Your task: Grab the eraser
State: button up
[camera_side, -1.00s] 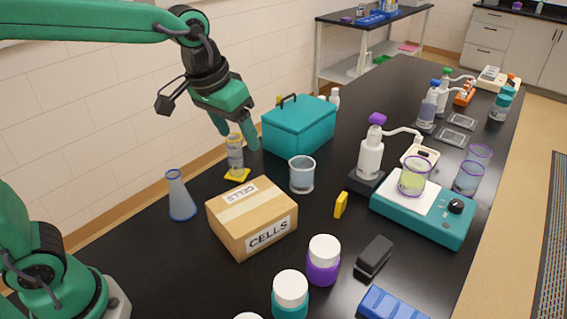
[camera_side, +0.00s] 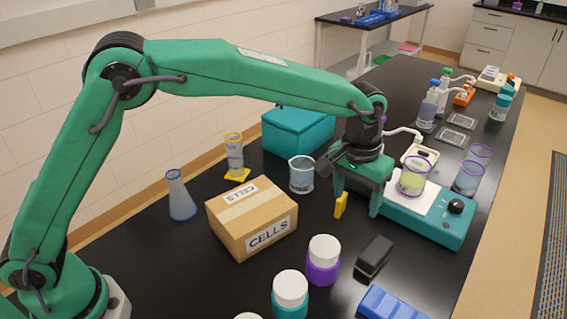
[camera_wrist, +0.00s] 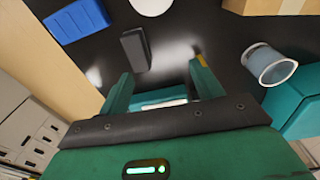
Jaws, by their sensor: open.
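The eraser (camera_side: 374,256) looks like a dark grey and black block lying on the black bench at the front right in the side view. In the wrist view the eraser (camera_wrist: 135,49) lies beyond my fingertips, a little left of centre. My gripper (camera_side: 357,202) points down behind the eraser in the side view, apart from it. Its two fingers (camera_wrist: 160,76) are spread with nothing held between them. The eraser is in full view in both pictures.
A teal stirrer (camera_side: 425,218) with a beaker is right of my gripper. A purple jar (camera_side: 322,262) and a blue block (camera_side: 392,303) flank the eraser. A cardboard box (camera_side: 240,235) stands left.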

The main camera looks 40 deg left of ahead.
send_over(371, 255)
jog(key=shift+g, duration=0.3)
jog(key=f, duration=0.7)
jog(key=shift+d, duration=0.3)
jog(key=shift+f, duration=1.3)
jog(key=shift+f, duration=0.1)
jog(key=shift+a+f, duration=0.15)
jog(key=shift+f, duration=1.1)
jog(key=shift+a+f, duration=0.1)
jog(key=shift+f, duration=1.15)
jog(key=c, duration=1.1)
